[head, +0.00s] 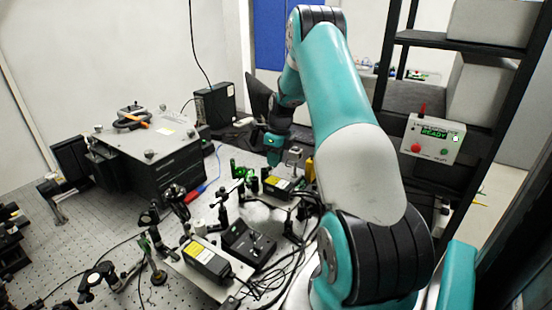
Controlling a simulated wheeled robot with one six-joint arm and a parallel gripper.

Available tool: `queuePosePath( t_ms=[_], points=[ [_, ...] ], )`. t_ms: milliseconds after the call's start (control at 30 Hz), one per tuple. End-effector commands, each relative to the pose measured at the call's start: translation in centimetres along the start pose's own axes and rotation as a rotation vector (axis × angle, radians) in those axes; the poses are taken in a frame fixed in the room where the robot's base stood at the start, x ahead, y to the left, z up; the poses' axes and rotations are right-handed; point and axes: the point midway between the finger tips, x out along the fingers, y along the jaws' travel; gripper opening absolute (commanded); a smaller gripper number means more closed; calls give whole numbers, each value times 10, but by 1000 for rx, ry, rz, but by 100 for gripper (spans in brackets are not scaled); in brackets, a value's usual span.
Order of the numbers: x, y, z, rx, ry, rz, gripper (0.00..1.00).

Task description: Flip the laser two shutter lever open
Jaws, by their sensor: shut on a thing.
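Two black laser boxes with yellow labels stand on the optical bench. One laser box (206,262) is at the front, and the other laser box (284,187) is farther back; I cannot read which is laser two. My gripper (273,158) points down behind the farther laser box, at the end of my teal arm. It is small and dark here, shut on what appears to be the shutter lever. The lever itself is too small to make out, and its angle cannot be told.
A large dark instrument box (155,160) stands at the left, with an orange-handled tool on top. Optics posts and cables crowd the bench around both lasers. A black control box (248,244) sits between them. A panel reading READY (433,138) hangs at the right.

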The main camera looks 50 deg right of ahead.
Motion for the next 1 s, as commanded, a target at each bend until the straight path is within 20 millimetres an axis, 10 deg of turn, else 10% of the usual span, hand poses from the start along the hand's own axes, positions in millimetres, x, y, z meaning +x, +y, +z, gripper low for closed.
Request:
queuePosePath(
  t_ms=[400, 1000],
  points=[
    [-39, 26, -5, 4, 3, 12, 0],
    [-119, -22, -9, 7, -2, 1, 0]
  ],
)
